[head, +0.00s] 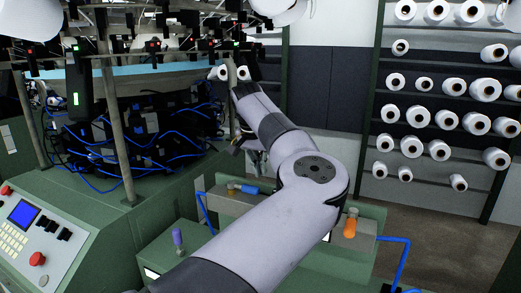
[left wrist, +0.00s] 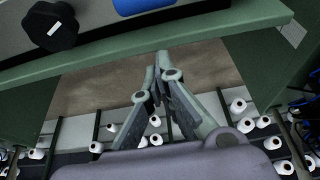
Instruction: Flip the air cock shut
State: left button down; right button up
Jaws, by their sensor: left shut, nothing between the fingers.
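A blue capped fitting (head: 242,188), an orange knob (head: 350,226) and a purple knob (head: 177,238) show on the green machine's front in the head view. Which of them is the air cock, I cannot tell for sure. My left gripper (head: 248,148) hangs beyond and above the blue fitting, partly hidden by my own arm. In the left wrist view my left gripper (left wrist: 158,62) is shut and empty, its tips together. A blue cylinder (left wrist: 142,5) and a black knob (left wrist: 52,26) lie past the tips, apart from them. My right gripper is not in view.
A control panel (head: 40,228) with a red button is at the left. The knitting machine with blue tubes (head: 150,140) stands behind it. Racks of white yarn cones (head: 440,118) line the right. A blue hose (head: 402,262) runs down at the lower right.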

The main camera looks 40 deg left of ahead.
aim_at(243, 188)
pick_arm(q)
jog(key=shift+s+d+f+p, duration=0.1)
jog(key=shift+s+d+p, duration=0.15)
jog(key=shift+s, duration=0.4)
jog(key=shift+s+d+f+p, duration=0.1)
jog(key=shift+s+d, duration=0.15)
jog(key=shift+s, duration=0.35)
jog(key=shift+s+f, duration=0.2)
jog(key=shift+s, duration=0.05)
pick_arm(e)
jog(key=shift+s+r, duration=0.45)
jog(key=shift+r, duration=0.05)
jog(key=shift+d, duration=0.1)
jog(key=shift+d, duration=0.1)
